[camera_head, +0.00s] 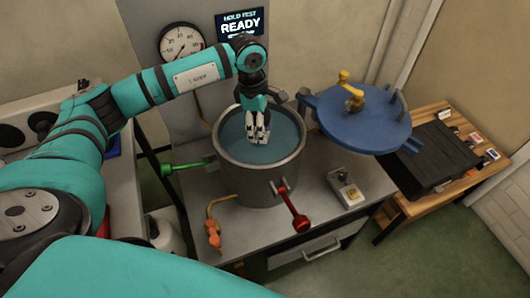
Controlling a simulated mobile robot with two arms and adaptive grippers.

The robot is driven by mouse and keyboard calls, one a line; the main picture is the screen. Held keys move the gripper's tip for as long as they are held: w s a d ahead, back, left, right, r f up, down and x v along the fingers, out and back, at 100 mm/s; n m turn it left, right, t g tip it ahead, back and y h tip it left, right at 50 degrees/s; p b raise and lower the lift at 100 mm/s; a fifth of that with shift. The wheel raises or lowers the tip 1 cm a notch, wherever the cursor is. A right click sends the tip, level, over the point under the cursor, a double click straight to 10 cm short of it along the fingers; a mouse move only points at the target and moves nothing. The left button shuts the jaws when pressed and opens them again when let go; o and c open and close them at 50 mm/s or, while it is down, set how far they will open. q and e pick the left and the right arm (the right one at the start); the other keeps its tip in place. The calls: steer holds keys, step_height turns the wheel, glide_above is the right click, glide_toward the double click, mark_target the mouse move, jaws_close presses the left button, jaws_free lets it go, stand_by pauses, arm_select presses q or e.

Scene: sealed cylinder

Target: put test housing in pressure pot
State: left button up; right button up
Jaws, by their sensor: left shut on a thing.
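The pressure pot (262,180) is a grey metal vessel standing open on a metal bench, with bluish water or a blue floor inside. My left gripper (258,138) points down into the pot's mouth, over the blue surface. It is shut on the test housing, which is mostly hidden by the fingers, so its shape and depth in the pot are hard to tell. The blue lid (358,124), with a yellow fitting on top, is swung aside to the right of the pot. My right gripper is not in view.
A red-handled clamp (296,212) and a green-handled valve (187,166) stick out from the pot. An orange valve (213,232) and a small control box (346,190) are at the bench front. A gauge (181,42) and a READY display (240,24) are behind.

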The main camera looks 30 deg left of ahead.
arm_select(q)
step_height(320, 180, down, 6)
steer(key=shift+s+r+p, duration=0.1)
steer(key=shift+r+p, duration=0.15)
steer(key=shift+p, duration=0.15)
steer(key=shift+f, duration=2.3)
steer(key=o, duration=1.6)
steer(key=shift+o, duration=0.2)
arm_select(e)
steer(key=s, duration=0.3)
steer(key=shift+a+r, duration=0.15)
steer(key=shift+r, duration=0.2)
arm_select(q)
steer(key=shift+r+p, duration=0.3)
steer(key=shift+p, duration=0.05)
steer(key=r, duration=0.4)
steer(key=a+r+b, duration=0.1)
steer(key=r, duration=0.2)
steer(key=r+b, duration=0.1)
steer(key=r, duration=0.3)
steer(key=shift+s+a+r, duration=0.15)
steer(key=shift+s+r, duration=0.05)
steer(key=shift+r, duration=0.15)
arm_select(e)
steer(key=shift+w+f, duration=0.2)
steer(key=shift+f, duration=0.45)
